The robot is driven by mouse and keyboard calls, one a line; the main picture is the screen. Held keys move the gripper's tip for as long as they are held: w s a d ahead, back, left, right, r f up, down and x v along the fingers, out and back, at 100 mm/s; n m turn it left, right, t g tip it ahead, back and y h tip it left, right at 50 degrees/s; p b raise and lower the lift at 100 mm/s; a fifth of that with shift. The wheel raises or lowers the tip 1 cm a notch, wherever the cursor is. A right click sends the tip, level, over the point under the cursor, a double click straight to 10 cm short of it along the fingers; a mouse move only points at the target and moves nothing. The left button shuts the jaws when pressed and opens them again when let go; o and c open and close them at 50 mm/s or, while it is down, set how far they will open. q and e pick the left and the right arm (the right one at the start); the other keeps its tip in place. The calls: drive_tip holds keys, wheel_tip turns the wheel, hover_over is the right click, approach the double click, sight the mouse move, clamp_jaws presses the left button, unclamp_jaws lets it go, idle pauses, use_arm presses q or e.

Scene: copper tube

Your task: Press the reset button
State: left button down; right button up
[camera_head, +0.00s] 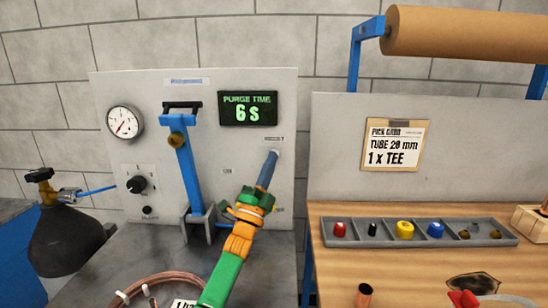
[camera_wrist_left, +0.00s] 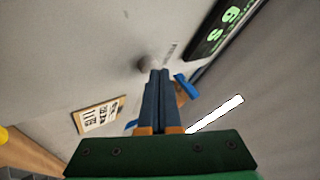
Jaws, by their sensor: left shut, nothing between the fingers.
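A small grey round button (camera_wrist_left: 146,62) sticks out of the grey panel (camera_head: 240,160) in the left wrist view, near a small label. In the head view the button (camera_head: 276,151) shows at the tip of my left gripper (camera_head: 270,160), below the purge time display. My left gripper's dark blue fingers are shut and empty, pointing at the panel. In the left wrist view the fingertips (camera_wrist_left: 160,73) lie close beside the button; I cannot tell whether they touch it. My right gripper is not in view.
The display (camera_head: 248,108) reads 6 s. A blue lever (camera_head: 186,165), a gauge (camera_head: 124,122) and a black knob (camera_head: 137,184) are left of my arm. Copper tubing (camera_head: 150,283) lies below. A parts tray (camera_head: 385,243) and a pick card (camera_head: 395,145) are right.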

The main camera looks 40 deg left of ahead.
use_arm(q)
drive_tip(key=shift+w+a+b, duration=0.15)
drive_tip(key=shift+w+b, duration=0.05)
drive_tip(key=shift+b, duration=0.15)
idle(0.3)
drive_tip(key=shift+s+d+p, duration=0.5)
drive_tip(key=shift+s+p, duration=0.25)
drive_tip(key=shift+p, duration=0.15)
drive_tip(key=s+d+p, duration=0.3)
drive_tip(key=p, duration=0.1)
drive_tip(key=shift+s+d, duration=0.15)
drive_tip(key=shift+s, duration=0.25)
